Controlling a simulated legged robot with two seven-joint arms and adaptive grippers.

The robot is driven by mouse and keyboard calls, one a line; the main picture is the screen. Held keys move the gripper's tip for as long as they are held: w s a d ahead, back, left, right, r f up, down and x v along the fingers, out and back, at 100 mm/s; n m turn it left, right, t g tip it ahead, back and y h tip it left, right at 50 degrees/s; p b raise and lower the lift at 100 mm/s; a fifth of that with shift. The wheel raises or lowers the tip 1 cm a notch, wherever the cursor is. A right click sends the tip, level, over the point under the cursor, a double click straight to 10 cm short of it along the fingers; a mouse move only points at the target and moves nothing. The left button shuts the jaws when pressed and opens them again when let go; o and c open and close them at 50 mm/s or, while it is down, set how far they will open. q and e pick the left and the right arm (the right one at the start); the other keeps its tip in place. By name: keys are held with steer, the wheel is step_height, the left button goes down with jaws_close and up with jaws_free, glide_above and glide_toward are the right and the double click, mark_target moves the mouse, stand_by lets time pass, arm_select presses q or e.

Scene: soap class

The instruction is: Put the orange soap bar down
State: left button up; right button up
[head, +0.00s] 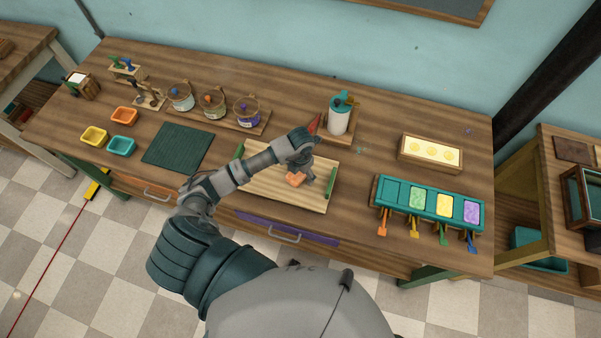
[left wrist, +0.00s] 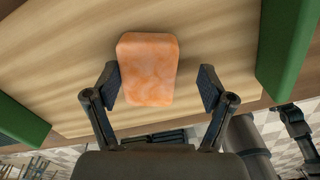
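The orange soap bar (head: 295,179) lies on the pale wooden board with green side bars (head: 262,190) at the middle of the table. In the left wrist view the soap bar (left wrist: 148,68) is marbled with rounded edges, over the pale board surface (left wrist: 215,45). My left gripper (head: 305,178) is low over the board, right at the soap. In the left wrist view its fingers (left wrist: 159,86) are spread, one on each side of the bar's near end, with a clear gap on the right side.
A dark green ribbed mat (head: 178,147) lies left of the board. A white bottle with a teal pump (head: 339,115) stands behind it. Small coloured trays (head: 121,146) are at left.

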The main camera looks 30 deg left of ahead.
mark_target(299, 174)
arm_select(q)
steer(key=shift+a+r, duration=0.25)
steer(key=shift+r, duration=0.05)
steer(key=r, duration=0.6)
steer(key=shift+a+r, duration=0.15)
steer(key=shift+a, duration=0.25)
steer(key=r, duration=0.5)
steer(key=shift+d+b, duration=0.35)
arm_select(e)
steer(key=shift+d+f, duration=0.2)
steer(key=shift+f, duration=0.1)
arm_select(q)
steer(key=shift+a, duration=0.1)
arm_select(e)
steer(key=shift+a, duration=0.1)
